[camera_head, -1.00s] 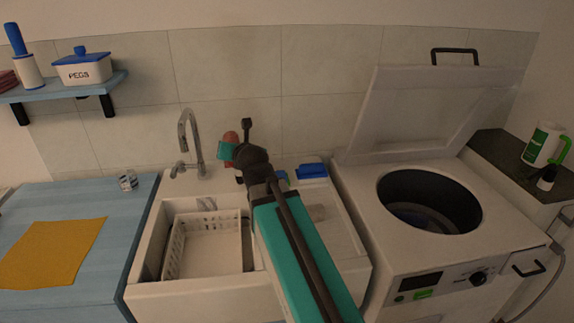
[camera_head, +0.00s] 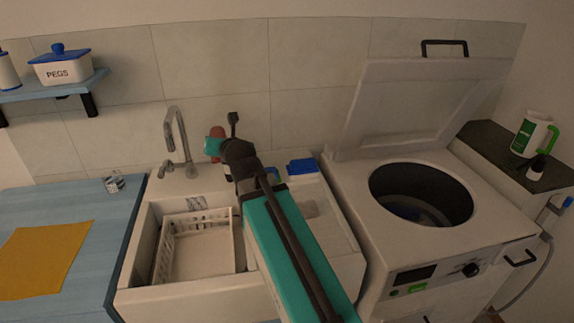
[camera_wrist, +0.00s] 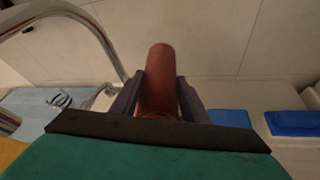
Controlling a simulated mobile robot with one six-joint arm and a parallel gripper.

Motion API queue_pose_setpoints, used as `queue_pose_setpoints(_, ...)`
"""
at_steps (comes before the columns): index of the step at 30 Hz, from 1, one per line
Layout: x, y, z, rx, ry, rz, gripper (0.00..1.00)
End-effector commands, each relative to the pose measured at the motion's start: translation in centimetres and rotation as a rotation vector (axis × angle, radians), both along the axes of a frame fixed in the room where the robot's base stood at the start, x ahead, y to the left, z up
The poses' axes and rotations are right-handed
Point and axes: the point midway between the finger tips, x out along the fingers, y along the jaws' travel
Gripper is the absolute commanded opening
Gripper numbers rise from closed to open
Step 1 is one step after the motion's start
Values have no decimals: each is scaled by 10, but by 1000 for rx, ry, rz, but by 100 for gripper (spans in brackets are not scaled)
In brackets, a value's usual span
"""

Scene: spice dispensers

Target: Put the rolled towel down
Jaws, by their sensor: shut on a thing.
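The rolled towel (camera_wrist: 158,80) is a reddish-brown roll standing out between my gripper's (camera_wrist: 157,101) two dark fingers in the wrist view. My gripper is shut on it. In the head view a small part of the towel (camera_head: 217,131) shows beside the wrist, behind the teal part of my arm, in front of the tiled wall. It is held up above the back of the sink unit, right of the tap. My arm hides most of the gripper in the head view.
A metal tap (camera_head: 176,140) stands close to the left of my gripper. A white basket (camera_head: 167,250) sits in the sink. Blue-lidded items (camera_head: 302,166) stand at the sink's back right. An open-lidded washer (camera_head: 398,245) is at right. An orange cloth (camera_head: 45,258) lies on the blue counter (camera_head: 112,215).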

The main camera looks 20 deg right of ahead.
Motion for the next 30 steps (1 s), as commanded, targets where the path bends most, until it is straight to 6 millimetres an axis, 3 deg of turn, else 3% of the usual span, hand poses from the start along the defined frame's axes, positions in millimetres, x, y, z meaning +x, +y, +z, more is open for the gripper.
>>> queue_pose_setpoints(7, 1, -12, 0, 1, 1, -2, 16)
queue_pose_setpoints(18, 1, -62, 0, 1, 1, -1, 16)
queue_pose_setpoints(30, 0, -66, 0, 0, 1, 1, 16)
